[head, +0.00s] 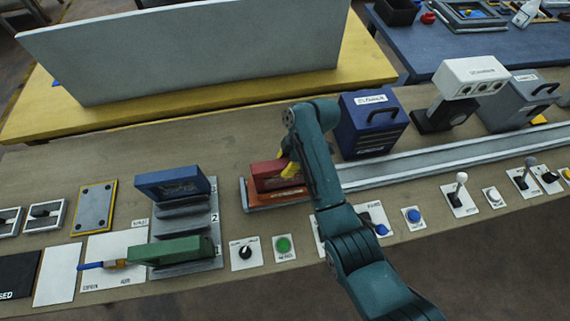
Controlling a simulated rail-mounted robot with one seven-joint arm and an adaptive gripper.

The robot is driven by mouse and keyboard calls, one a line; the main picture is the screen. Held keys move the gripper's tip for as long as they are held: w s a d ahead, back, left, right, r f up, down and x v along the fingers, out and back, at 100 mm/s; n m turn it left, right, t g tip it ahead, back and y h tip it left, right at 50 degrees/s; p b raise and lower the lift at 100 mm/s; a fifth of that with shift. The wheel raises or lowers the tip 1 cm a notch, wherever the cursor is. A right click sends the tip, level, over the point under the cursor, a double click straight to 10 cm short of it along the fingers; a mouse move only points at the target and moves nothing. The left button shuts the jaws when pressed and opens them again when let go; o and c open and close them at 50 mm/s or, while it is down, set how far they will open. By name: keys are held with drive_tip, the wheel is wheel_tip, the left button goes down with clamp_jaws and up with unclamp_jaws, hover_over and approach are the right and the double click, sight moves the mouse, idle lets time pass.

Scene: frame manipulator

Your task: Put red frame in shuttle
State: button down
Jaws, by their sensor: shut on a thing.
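The red frame (265,172) is a block-like piece at the left end of the long grey rail. It is over the shuttle (262,201), an orange-red carriage on that rail. My gripper (288,168) with yellow fingers is shut on the right part of the red frame. The frame looks level and very close to the shuttle; I cannot tell whether it is fully seated. My teal arm hides the right side of the frame and part of the rail.
A rack (185,225) left of the shuttle holds a blue frame (172,182) and a green frame (170,250). The grey rail (430,160) runs right. A blue box (373,124) stands behind it. A green button (284,246) and several levers line the front edge.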

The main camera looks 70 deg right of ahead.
drive_tip(key=shift+f, duration=0.1)
drive_tip(key=c, duration=0.7)
unclamp_jaws()
drive_tip(key=p+v, duration=0.3)
drive_tip(key=v, duration=0.9)
drive_tip(key=shift+d+p, duration=0.1)
drive_tip(key=shift+p, duration=0.25)
